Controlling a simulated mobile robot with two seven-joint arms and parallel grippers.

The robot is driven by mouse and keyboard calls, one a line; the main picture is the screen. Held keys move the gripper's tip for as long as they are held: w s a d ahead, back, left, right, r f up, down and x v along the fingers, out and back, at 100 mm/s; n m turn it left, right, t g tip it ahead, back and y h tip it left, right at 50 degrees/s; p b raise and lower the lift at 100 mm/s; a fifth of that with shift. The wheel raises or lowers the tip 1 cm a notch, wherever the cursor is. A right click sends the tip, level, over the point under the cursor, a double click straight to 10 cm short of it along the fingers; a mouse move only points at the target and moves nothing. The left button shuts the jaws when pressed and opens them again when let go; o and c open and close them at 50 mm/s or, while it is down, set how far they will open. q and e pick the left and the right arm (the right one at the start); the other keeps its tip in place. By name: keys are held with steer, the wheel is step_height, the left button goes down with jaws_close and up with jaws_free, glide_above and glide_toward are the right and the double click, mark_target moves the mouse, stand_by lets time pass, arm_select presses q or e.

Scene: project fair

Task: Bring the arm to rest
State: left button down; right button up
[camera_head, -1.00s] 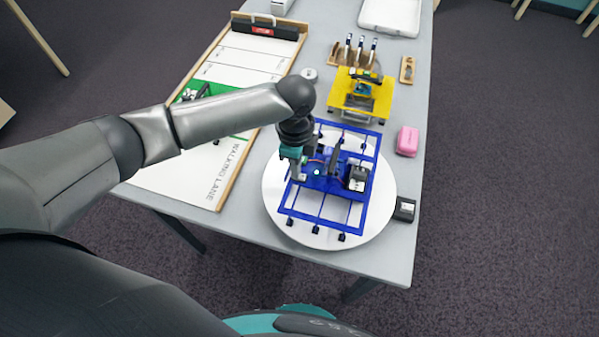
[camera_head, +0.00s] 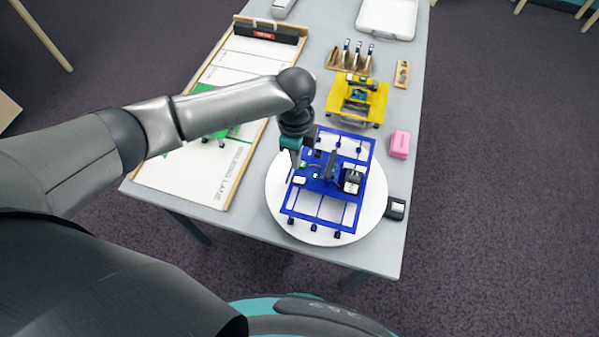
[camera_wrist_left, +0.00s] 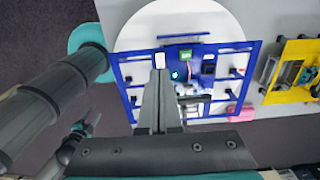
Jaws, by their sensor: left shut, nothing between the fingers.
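My left arm reaches in from the left in the head view. My left gripper (camera_head: 295,160) points down over the left part of a blue frame (camera_head: 300,218) with electronics mounted on it. In the left wrist view the gripper's fingers (camera_wrist_left: 160,75) are together, with nothing between them. The blue frame (camera_wrist_left: 240,47) lies beyond the fingertips there; I cannot tell the exact gap. The blue frame stands on a round white disc (camera_head: 279,212).
The grey table (camera_head: 385,250) also holds a yellow frame (camera_head: 375,100), a pink block (camera_head: 400,145), a small dark device (camera_head: 396,208), a tool rack (camera_head: 350,62) and a white tray (camera_head: 388,18). A walking lane board (camera_head: 180,180) with a green robot lies under my forearm.

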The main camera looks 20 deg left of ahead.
stand_by(0.6)
arm_select(q)
steer(key=s+d+r+n+t+h, duration=0.25)
steer(key=s+d+n, duration=0.25)
steer(key=s+d, duration=0.4)
steer(key=s+a+r+n+t+y, duration=0.1)
steer(key=s+a+n, duration=0.3)
steer(key=a+n, duration=0.25)
steer(key=s+a+n+y, duration=0.1)
steer(key=s+a+n, duration=0.4)
steer(key=a, duration=0.3)
step_height(320, 180, down, 29)
steer(key=s+g+b, duration=0.1)
steer(key=s+b, duration=0.2)
steer(key=b, duration=0.4)
steer(key=s+a+f+g+b, duration=0.1)
steer(key=s+f+b, duration=0.5)
steer(key=s+f, duration=0.8)
step_height(320, 180, down, 4)
steer(key=shift+a+f, duration=0.2)
steer(key=shift+a, duration=0.4)
